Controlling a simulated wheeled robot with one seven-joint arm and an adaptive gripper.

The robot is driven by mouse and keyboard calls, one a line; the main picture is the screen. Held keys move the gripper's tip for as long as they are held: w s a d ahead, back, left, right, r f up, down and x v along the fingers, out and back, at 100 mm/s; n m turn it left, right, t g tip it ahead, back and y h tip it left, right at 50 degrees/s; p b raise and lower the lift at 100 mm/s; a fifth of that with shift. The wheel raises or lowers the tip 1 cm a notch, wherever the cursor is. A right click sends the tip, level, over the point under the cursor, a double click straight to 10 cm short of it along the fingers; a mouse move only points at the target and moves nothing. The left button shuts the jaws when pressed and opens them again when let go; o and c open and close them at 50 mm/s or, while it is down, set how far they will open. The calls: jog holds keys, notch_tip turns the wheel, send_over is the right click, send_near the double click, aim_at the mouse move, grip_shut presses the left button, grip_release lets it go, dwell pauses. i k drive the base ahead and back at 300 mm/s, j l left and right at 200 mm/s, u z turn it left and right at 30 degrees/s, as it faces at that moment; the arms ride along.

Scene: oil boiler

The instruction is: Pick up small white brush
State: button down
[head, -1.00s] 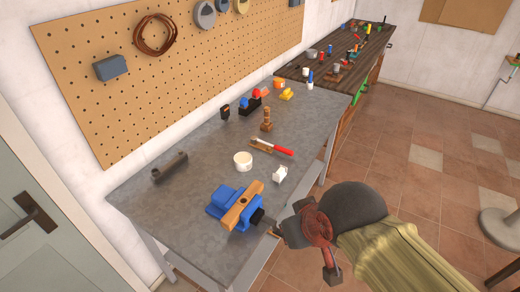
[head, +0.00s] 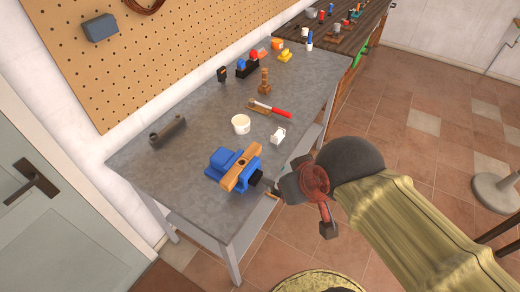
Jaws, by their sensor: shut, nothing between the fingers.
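I cannot make out a clear small white brush in the head view. The closest candidates on the grey workbench (head: 190,185) are a small white block-like item (head: 278,135) and a red-handled tool (head: 272,110) with a pale end, lying by a brown wooden piece. My gripper (head: 271,191) is shut and empty at the bench's right edge, just right of the blue vise and nearer the camera than the white item. Its fingertips are small and partly hidden by my arm.
A blue vise (head: 220,159) clamps a wooden bar (head: 241,169). A white cup (head: 241,124), dark metal pipe (head: 167,131) and wooden turned piece (head: 264,81) stand on the bench. Several items crowd its far end. Its near left surface is bare; tiled floor (head: 420,150) lies right.

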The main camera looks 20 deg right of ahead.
aim_at(278, 138)
jog(key=i+l, duration=0.4)
jog(key=l, duration=0.25)
jog(key=i+l+u, duration=0.1)
jog(key=l, duration=0.2)
jog(key=i+l, duration=0.45)
jog(key=l, duration=0.25)
